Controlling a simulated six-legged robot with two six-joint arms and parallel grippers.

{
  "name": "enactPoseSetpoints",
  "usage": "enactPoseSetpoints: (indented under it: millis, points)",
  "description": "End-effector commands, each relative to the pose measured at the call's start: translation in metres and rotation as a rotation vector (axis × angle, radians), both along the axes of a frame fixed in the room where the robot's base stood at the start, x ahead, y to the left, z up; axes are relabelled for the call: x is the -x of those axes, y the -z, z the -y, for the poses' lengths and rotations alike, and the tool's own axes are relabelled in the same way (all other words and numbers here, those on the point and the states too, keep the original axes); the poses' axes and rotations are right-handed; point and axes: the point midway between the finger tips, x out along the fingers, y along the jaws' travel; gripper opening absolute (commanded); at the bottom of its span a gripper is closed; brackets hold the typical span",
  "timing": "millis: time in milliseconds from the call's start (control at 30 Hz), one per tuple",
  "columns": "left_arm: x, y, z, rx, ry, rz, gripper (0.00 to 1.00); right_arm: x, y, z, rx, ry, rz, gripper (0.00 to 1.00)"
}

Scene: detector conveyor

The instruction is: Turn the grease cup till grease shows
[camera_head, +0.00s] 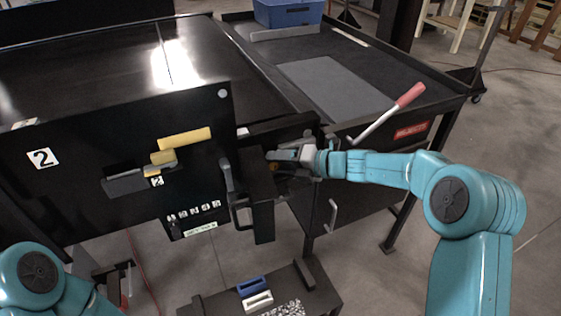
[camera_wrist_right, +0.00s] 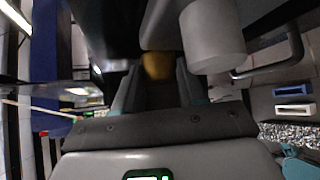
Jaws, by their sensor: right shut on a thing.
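The grease cup (camera_wrist_right: 157,65) is a small brass-yellow piece at the dark bearing housing, at the top middle of the right wrist view. In the head view a small bit of brass (camera_head: 273,167) shows beside my right gripper (camera_head: 280,158), at the conveyor's end. My right gripper's two dark fingers (camera_wrist_right: 158,86) are on either side of the cup and shut on it. The cup's far side is hidden, and I see no grease around it. Only part of my left arm shows at the lower left of the head view; its gripper is not in view.
A dark upright block (camera_head: 262,205) with handles stands left of my right gripper. A pale cylinder (camera_wrist_right: 212,38) is close to the fingers. A low bench (camera_head: 318,285) holds blue and white trays.

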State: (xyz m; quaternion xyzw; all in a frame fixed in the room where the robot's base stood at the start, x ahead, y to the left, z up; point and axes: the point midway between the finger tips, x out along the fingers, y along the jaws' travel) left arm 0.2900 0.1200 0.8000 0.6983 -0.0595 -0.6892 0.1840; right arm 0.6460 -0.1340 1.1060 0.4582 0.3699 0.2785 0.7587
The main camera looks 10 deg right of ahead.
Motion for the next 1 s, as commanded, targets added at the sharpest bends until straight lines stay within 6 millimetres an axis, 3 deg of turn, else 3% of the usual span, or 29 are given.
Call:
enactPoseSetpoints:
  millis: [267, 1000]
  points:
    - [0.0, 0.021, 0.0, 0.0, 0.0, 0.0, 0.38, -0.001, 0.005, 0.001, -0.09, 0.004, -0.014, 0.1]
    - [0.0, 0.136, 0.0, 0.0, 0.0, 0.0, 0.38, -0.001, 0.014, 0.001, -0.644, 0.001, -0.12, 0.1]
